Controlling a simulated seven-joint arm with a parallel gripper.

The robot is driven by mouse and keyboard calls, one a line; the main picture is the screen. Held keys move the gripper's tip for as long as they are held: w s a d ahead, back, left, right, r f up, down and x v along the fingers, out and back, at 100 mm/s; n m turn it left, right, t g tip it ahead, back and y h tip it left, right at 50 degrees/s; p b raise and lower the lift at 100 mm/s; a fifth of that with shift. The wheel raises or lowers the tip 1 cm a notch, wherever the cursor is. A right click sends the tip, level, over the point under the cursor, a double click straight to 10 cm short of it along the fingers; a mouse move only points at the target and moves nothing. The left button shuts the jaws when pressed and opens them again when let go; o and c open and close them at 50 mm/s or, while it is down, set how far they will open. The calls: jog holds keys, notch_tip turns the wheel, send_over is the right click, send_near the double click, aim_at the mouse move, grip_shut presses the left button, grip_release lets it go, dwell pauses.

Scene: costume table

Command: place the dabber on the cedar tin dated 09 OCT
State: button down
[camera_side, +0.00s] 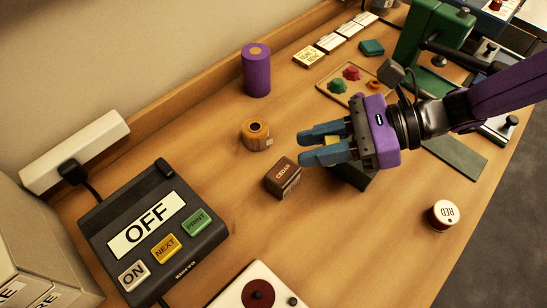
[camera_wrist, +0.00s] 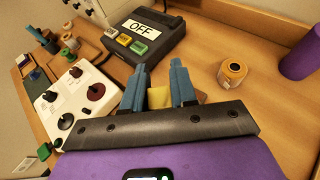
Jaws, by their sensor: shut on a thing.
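My gripper (camera_side: 322,145) is shut on a small yellow thing (camera_side: 334,141), likely the dabber, mostly hidden by the blue fingers. It also shows yellow between the fingers (camera_wrist: 158,97) in the wrist view. A dark brown tin (camera_side: 282,180) with a reddish top reading CEDAR stands on the table, in the side view just left of and below the fingertips. I cannot read a date on it. The held thing appears above the table and apart from the tin. In the wrist view the fingers largely hide what lies under them.
A tape roll (camera_side: 257,135) and a purple cylinder (camera_side: 257,72) stand behind the tin. A black device showing OFF (camera_side: 150,230) is at left, a white panel (camera_side: 237,280) in front. A RED tin (camera_side: 443,216) is at right. A tray (camera_side: 331,88) of coloured pieces lies behind my gripper.

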send_over(273, 171)
notch_tip(273, 171, down, 7)
jog(key=shift+s+f, duration=0.1)
jog(key=shift+f, duration=1.5)
jog(key=shift+f, duration=0.1)
jog(key=c, duration=0.9)
grip_release()
jog(key=shift+d+r, duration=0.25)
jog(key=shift+d, duration=0.05)
jog(key=v, duration=1.1)
jog(key=shift+d, duration=0.2)
jog(key=shift+r, duration=0.1)
